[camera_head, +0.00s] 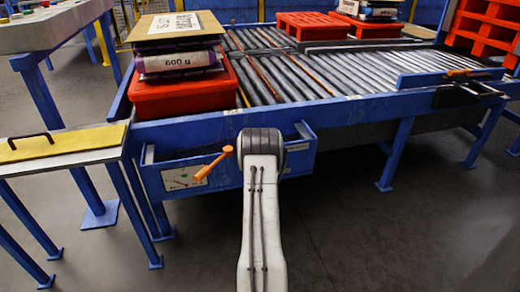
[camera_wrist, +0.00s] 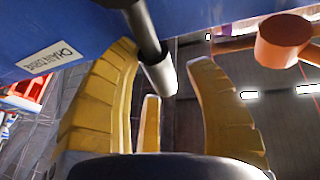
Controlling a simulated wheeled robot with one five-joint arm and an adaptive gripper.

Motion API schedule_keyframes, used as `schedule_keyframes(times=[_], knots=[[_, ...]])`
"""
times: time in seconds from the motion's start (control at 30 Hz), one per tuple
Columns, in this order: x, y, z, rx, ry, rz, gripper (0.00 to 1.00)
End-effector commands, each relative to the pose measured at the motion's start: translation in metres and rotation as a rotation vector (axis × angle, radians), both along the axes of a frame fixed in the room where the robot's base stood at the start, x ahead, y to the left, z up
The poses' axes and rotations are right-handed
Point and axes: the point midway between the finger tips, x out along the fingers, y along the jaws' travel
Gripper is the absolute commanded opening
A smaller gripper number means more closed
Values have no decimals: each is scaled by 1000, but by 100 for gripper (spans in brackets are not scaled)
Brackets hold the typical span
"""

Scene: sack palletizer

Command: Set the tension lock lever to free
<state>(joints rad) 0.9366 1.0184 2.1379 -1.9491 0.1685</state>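An orange-handled lever (camera_head: 215,163) sticks out from the blue conveyor frame in the head view, beside a white plate with small coloured marks (camera_head: 185,178). The plate's writing is too small to read, so I cannot confirm it is the tension lock. In the wrist view, an orange knob (camera_wrist: 283,42) shows at the upper right, apart from the fingers. My gripper (camera_wrist: 160,58) is open, its yellow fingers spread. A dark rod with a grey end (camera_wrist: 158,72) shows in the gap; I cannot tell whether it touches them. In the head view, my arm hides the fingers.
A blue roller conveyor (camera_head: 350,108) runs behind the lever, with a red crate (camera_head: 175,100) under sacks at left. A yellow-topped table (camera_head: 65,142) stands left. A "CHAIN DRIVE" label (camera_wrist: 50,60) is on the blue panel. Open floor (camera_head: 345,230) lies right of my arm.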

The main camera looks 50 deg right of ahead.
Motion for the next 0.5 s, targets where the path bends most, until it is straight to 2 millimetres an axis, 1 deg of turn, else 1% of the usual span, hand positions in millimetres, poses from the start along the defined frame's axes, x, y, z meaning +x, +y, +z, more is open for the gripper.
schedule_keyframes(times=[0.03,0.1,0.13,0.37,0.5], knots=[[0,0,-1,2,2,0,55],[0,0,-2,3,3,-1,61],[-1,0,-2,3,3,-2,62],[-2,-1,-2,4,5,-4,62],[-2,-1,4,4,5,-4,62]])
